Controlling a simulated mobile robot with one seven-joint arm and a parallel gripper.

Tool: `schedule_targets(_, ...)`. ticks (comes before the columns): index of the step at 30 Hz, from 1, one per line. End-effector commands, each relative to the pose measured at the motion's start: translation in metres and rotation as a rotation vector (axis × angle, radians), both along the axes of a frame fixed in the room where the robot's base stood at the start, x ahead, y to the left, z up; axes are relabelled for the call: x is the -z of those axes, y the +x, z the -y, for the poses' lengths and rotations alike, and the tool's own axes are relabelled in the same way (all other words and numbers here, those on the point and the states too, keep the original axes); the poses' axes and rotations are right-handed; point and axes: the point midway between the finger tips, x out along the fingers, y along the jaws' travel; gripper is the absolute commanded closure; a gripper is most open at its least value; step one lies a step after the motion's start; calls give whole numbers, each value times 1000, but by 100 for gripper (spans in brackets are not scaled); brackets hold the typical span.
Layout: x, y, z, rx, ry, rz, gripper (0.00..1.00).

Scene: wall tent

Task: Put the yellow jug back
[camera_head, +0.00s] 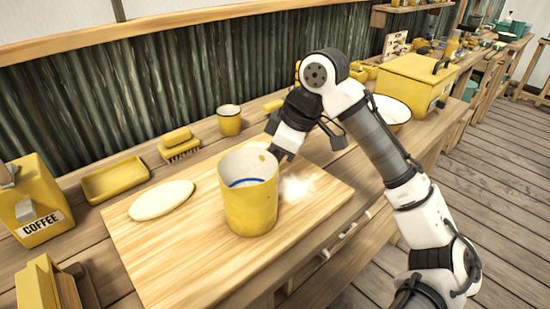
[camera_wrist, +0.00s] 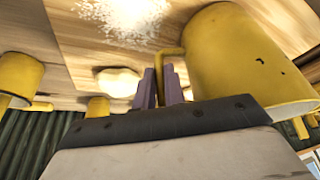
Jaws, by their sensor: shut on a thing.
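The yellow jug (camera_head: 250,208) is upright at the middle of the head view, over the light wooden board (camera_head: 165,262). Its open top shows a pale inside with a blue ring. I cannot tell whether its base touches the board. My gripper (camera_head: 281,150) is at the jug's far right side, its fingers mostly hidden in the head view. In the wrist view, the jug (camera_wrist: 245,65) fills the right side, and my gripper's fingers (camera_wrist: 162,88) are shut on its handle (camera_wrist: 167,53).
A pale oval piece (camera_head: 162,200) and white powder (camera_head: 298,186) lie on the board. Behind stand a yellow cup (camera_head: 229,124), a yellow brush (camera_head: 180,150) and a yellow tray (camera_head: 115,180). A coffee tin (camera_head: 40,205) is left; a white bowl (camera_head: 393,108) and yellow box (camera_head: 415,85) are right.

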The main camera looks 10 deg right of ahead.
Motion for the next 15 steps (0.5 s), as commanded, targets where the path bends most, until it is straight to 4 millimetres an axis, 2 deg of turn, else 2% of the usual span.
schedule_targets(1, 2, 0, 0, 0, 1, -1, 100)
schedule_targets(2, 2, 0, 0, 0, 0, -1, 86)
schedule_targets(6, 2, 0, 0, 0, 0, -1, 68)
schedule_targets(15, 0, 0, 0, 0, 0, 0, 67)
